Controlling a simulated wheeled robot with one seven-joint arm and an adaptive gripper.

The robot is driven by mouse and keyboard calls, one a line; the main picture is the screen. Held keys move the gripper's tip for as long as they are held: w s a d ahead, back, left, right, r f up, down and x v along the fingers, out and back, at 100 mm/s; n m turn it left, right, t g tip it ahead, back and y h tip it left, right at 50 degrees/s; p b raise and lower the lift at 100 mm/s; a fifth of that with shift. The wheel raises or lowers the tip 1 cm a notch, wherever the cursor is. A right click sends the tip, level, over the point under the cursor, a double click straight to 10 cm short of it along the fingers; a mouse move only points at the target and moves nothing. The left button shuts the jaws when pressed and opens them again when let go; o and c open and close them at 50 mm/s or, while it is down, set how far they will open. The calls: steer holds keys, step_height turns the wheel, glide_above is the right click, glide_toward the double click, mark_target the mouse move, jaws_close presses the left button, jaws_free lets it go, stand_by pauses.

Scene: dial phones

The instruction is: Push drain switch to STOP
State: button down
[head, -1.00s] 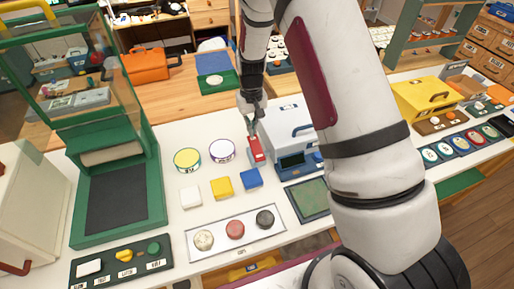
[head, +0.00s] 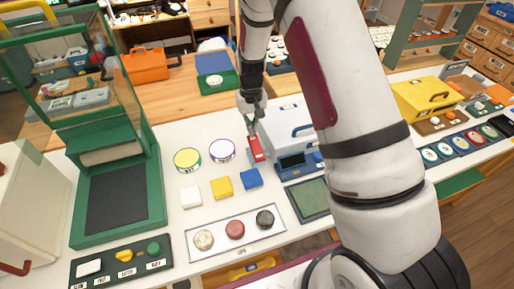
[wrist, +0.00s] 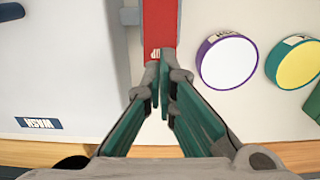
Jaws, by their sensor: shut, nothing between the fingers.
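A narrow red switch plate (head: 256,152), which I take to be the drain switch, lies on the white counter against the left side of a grey-blue machine (head: 285,125). My gripper (head: 251,127) points down at the far end of the red plate. In the wrist view the red plate (wrist: 160,22) runs up from my gripper (wrist: 160,68), whose fingers are together and empty. I cannot tell whether the fingertips touch the plate, or which position the switch is in.
The machine's pale side (wrist: 60,70) bears a WASH label. A purple-rimmed white disc (head: 222,151) and a yellow disc (head: 187,160) lie left of the switch. White, yellow and blue blocks sit nearer. A green-framed stand (head: 155,190) is at the left.

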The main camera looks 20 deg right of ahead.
steer(key=shift+f+b, duration=0.45)
steer(key=shift+f, duration=1.05)
steer(key=shift+r, duration=0.15)
steer(key=shift+r+p, duration=0.45)
steer(key=shift+r, duration=1.45)
